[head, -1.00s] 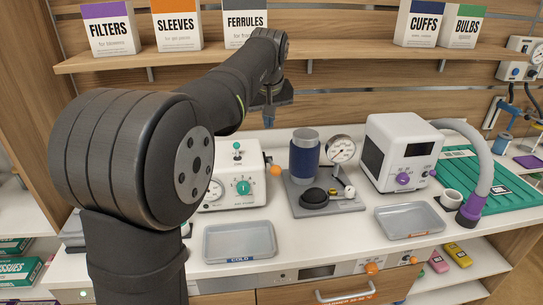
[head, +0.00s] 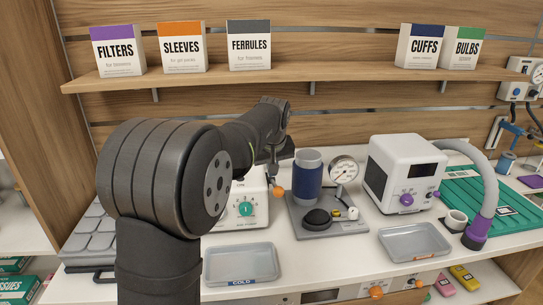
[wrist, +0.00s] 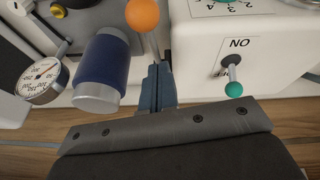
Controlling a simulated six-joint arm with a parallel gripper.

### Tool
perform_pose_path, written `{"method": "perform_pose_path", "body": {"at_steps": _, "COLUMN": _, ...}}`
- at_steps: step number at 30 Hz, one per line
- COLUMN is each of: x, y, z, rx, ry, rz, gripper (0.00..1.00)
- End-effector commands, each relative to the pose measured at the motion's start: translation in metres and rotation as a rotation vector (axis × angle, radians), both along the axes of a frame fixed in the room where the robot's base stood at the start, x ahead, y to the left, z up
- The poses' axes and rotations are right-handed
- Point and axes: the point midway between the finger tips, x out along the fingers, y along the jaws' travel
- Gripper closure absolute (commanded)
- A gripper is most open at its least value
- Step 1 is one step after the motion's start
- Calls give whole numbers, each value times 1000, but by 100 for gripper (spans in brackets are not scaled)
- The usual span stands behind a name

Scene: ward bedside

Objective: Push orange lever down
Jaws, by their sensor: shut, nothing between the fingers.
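The orange lever shows as an orange ball knob (head: 278,191) at the right side of the white box (head: 246,209) with the green dial. My gripper (head: 272,178) is just above the orange knob in the head view. In the wrist view my gripper's blue fingers (wrist: 157,70) are together and empty, in the gap between the white box and the blue cylinder. A small gap shows between fingertips and knob; contact cannot be told.
The blue cylinder (head: 308,179) and pressure gauge (head: 343,170) stand on a grey base close on the right. A green-tipped toggle (wrist: 234,88) is on the box's top. A grey tray (head: 240,264) lies in front. A shelf with boxes (head: 249,45) is above.

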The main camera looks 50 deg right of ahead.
Motion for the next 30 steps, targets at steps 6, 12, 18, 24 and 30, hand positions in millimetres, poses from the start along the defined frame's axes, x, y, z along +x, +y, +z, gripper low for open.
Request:
{"method": "perform_pose_path", "body": {"at_steps": 6, "x": -17, "y": 11, "z": -10, "rx": -2, "ry": -1, "rz": -1, "gripper": 100}}
{"method": "perform_pose_path", "body": {"at_steps": 12, "x": -21, "y": 14, "z": -13, "rx": -3, "ry": -1, "rz": 0, "gripper": 100}}
{"method": "perform_pose_path", "body": {"at_steps": 18, "x": -21, "y": 14, "z": -13, "rx": -3, "ry": -1, "rz": 0, "gripper": 100}}
{"method": "perform_pose_path", "body": {"at_steps": 24, "x": -22, "y": 15, "z": -14, "rx": -10, "ry": -9, "rz": 0, "gripper": 100}}
{"method": "perform_pose_path", "body": {"at_steps": 30, "x": -24, "y": 17, "z": -18, "rx": -55, "ry": -53, "rz": -2, "gripper": 100}}
